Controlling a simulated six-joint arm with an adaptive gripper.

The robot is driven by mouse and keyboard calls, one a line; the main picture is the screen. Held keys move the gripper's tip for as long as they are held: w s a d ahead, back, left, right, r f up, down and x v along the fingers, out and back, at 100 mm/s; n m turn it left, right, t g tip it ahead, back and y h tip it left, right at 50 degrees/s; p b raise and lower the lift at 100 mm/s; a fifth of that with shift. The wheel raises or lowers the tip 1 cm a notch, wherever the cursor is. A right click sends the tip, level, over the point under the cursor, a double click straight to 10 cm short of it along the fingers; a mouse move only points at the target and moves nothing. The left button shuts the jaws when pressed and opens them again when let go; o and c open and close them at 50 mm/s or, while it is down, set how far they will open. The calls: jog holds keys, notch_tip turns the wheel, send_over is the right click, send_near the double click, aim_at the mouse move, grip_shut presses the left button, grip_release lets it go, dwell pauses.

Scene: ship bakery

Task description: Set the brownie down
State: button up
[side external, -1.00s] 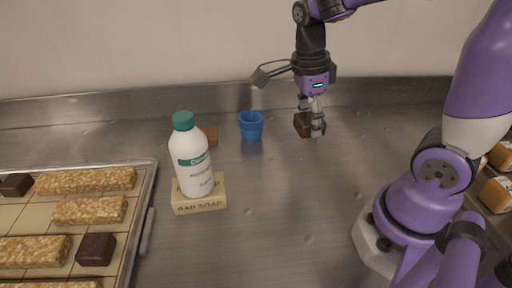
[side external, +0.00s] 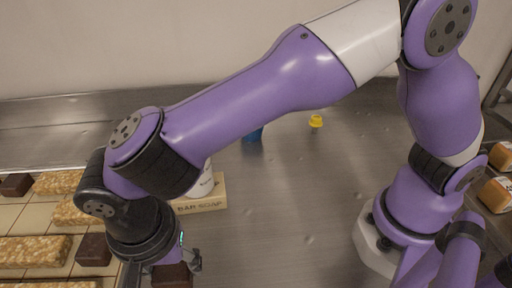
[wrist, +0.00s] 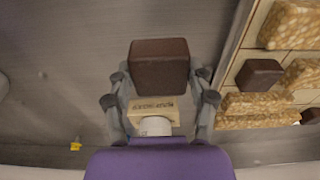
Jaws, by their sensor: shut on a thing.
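The dark brown brownie (wrist: 160,66) is held between the two fingers of my gripper (wrist: 161,82) in the wrist view. In the side view my gripper (side external: 180,262) is low at the bottom edge, with the brownie (side external: 172,276) partly cut off by the frame. It is just right of the tray (wrist: 231,50), over or near the bare steel counter. I cannot tell whether the brownie touches the counter.
The tray holds oat bars (side external: 35,251) and other brownies (side external: 93,249). A soap box (side external: 208,204) and white bottle (side external: 203,184) stand behind my gripper, partly hidden by my arm. A blue cup (side external: 253,136) and small yellow thing (side external: 316,121) are farther back. The middle counter is clear.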

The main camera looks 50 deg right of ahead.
aim_at(179, 280)
jog(key=shift+f, duration=2.5)
jog(key=o, duration=1)
jog(key=shift+f, duration=0.15)
jog(key=shift+o, duration=0.2)
